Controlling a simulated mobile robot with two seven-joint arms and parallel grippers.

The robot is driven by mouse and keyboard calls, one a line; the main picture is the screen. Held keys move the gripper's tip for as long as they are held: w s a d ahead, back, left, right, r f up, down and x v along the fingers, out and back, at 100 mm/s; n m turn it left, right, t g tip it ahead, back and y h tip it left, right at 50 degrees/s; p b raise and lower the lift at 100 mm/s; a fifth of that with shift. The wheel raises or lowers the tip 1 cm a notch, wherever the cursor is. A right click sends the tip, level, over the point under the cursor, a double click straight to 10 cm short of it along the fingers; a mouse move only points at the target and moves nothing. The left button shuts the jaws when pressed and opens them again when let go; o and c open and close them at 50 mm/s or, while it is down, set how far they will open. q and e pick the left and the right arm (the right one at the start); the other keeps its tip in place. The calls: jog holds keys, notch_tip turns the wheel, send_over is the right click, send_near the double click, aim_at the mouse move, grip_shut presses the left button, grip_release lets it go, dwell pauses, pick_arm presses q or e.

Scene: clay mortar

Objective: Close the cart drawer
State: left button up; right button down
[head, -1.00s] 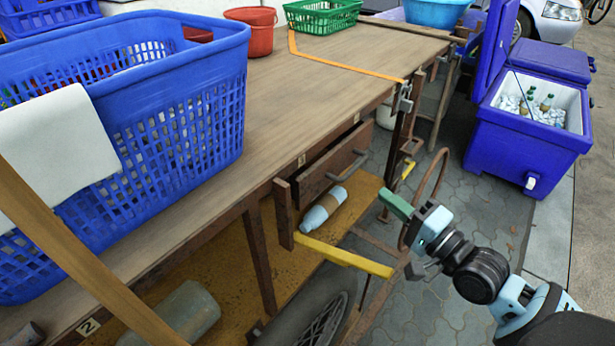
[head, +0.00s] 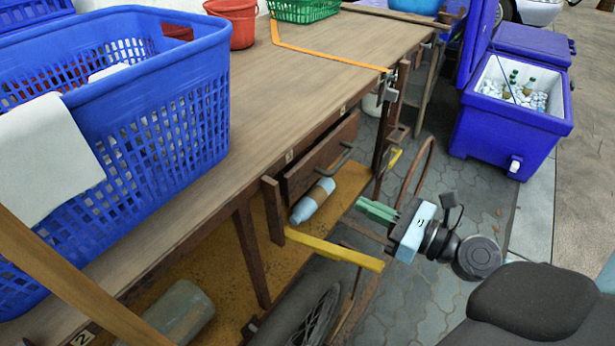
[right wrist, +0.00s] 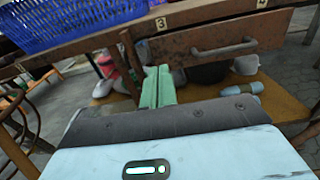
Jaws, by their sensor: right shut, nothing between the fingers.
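The cart drawer (head: 320,158) is a brown wooden front with a grey bar handle, under the tabletop's edge. It stands out a little from the cart, with a dark gap above it. In the right wrist view the drawer front (right wrist: 190,57) and its handle (right wrist: 224,48) are ahead of my gripper. My right gripper (head: 362,208) has green fingers pressed together and empty. It is to the right of the drawer, apart from it, pointing toward the cart. It also shows in the right wrist view (right wrist: 158,72). My left gripper is not in view.
The wooden cart top (head: 290,75) carries a blue basket (head: 185,115), a red bucket (head: 232,22) and a green basket (head: 303,10). A yellow bar (head: 335,250) sticks out below the drawer. A bottle (head: 313,200) lies on the lower shelf. A blue cooler (head: 510,135) stands at right.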

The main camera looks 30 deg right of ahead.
jog(key=p, duration=0.3)
send_near(296, 171)
jog(key=x, duration=0.6)
jog(key=shift+f+p, duration=0.25)
jog(key=shift+p, duration=0.05)
jog(key=shift+w+a, duration=0.1)
jog(key=shift+w, duration=0.25)
jog(key=shift+w, duration=0.1)
jog(key=shift+x, duration=1.2)
jog(key=shift+r, duration=0.25)
